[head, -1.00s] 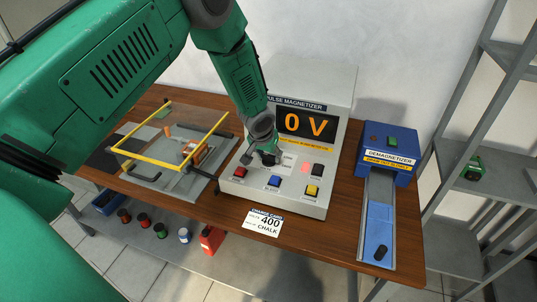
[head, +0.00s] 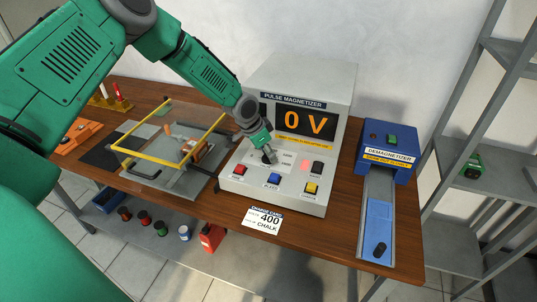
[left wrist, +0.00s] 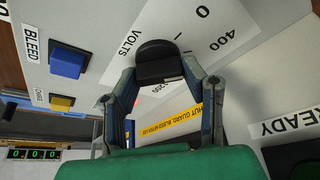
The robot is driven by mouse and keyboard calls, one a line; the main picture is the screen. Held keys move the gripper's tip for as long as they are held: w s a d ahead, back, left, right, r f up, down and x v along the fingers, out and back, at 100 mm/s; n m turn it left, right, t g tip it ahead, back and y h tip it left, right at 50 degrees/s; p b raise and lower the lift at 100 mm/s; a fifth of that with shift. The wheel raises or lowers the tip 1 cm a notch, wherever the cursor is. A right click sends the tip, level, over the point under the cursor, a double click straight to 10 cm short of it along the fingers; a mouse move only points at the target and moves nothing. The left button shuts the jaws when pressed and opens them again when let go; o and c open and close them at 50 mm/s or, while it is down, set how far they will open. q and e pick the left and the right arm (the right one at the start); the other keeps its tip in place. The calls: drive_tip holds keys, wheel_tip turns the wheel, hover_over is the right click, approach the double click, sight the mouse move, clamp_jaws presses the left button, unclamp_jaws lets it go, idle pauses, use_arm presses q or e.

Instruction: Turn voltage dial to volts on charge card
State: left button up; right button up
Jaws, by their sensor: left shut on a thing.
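The grey pulse magnetizer (head: 335,84) stands on the wooden bench, and its display (head: 303,121) reads 0 V. My left gripper (head: 269,154) is at the dial on its sloped panel. In the left wrist view my left gripper (left wrist: 165,78) is shut on the black voltage dial (left wrist: 158,52), with one finger on each side. The printed scale around it shows VOLTS, 0, 400 and a partly covered 200. The dial's pointer mark is hidden. The charge card (head: 262,220) at the bench's front edge reads 400 and CHALK. My right gripper is not in view.
Red (head: 239,170), blue (head: 273,179) and yellow (head: 311,188) buttons sit near the dial. A yellow-framed clear guard (head: 180,138) stands to the left, and a blue demagnetizer (head: 390,145) to the right. A grey shelf rack (head: 470,140) is at the far right.

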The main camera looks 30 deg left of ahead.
use_arm(q)
drive_tip(key=shift+f+m, duration=0.1)
drive_tip(key=shift+m, duration=0.2)
drive_tip(key=o, duration=1)
drive_tip(key=shift+o, duration=0.8)
drive_tip(key=shift+w+a, duration=0.1)
drive_tip(key=shift+r, duration=0.25)
drive_tip(key=v, duration=1.1)
drive_tip(key=shift+a, duration=0.25)
